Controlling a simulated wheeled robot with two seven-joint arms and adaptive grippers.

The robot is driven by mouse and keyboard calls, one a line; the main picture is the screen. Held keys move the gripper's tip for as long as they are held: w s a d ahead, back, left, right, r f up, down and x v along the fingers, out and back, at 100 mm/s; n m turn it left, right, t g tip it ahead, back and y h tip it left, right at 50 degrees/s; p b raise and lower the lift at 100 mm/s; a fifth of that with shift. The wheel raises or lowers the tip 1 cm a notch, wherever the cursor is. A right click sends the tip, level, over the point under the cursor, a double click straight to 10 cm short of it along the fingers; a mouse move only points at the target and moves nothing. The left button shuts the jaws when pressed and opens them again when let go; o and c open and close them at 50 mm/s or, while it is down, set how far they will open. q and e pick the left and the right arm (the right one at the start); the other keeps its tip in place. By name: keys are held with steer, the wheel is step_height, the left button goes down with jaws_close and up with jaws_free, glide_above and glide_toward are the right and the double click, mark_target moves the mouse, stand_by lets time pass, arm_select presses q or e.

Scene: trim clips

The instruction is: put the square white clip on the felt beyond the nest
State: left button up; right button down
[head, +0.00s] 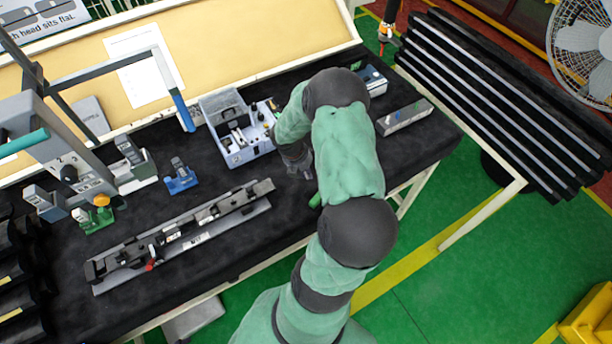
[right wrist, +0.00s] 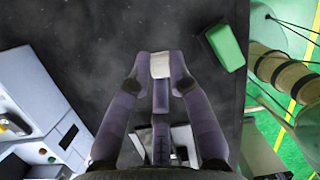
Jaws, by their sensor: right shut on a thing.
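The square white clip (right wrist: 160,65) is pinched between the fingertips of my right gripper (right wrist: 161,72) in the right wrist view. Dark felt (right wrist: 75,35) shows around it; its height above the felt is hard to judge. In the head view my right gripper (head: 298,163) is over the felt (head: 225,205), right of the open parts box, and partly behind my own arm; the clip is hidden there. I cannot tell for sure which fixture is the nest. A small blue fixture (head: 181,180) and a green one (head: 97,218) stand on the left. My left gripper is not in view.
A green block (right wrist: 224,45) lies right of the clip; its edge shows in the head view (head: 315,201). The open parts box (head: 242,155) is left of my gripper. A long rail fixture (head: 185,240) lies in front. A metal block (head: 404,117) sits at the right.

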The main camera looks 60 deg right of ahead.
steer(key=shift+w+d+f, duration=0.2)
steer(key=shift+d+f, duration=0.35)
steer(key=shift+f, duration=0.2)
steer(key=shift+d+f, duration=0.1)
steer(key=shift+f, duration=0.25)
steer(key=shift+w+f, duration=0.1)
steer(key=shift+f, duration=1.2)
steer(key=shift+b, duration=0.3)
steer(key=shift+f, duration=0.15)
steer(key=c, duration=1.1)
jaws_free()
steer(key=shift+c, duration=0.2)
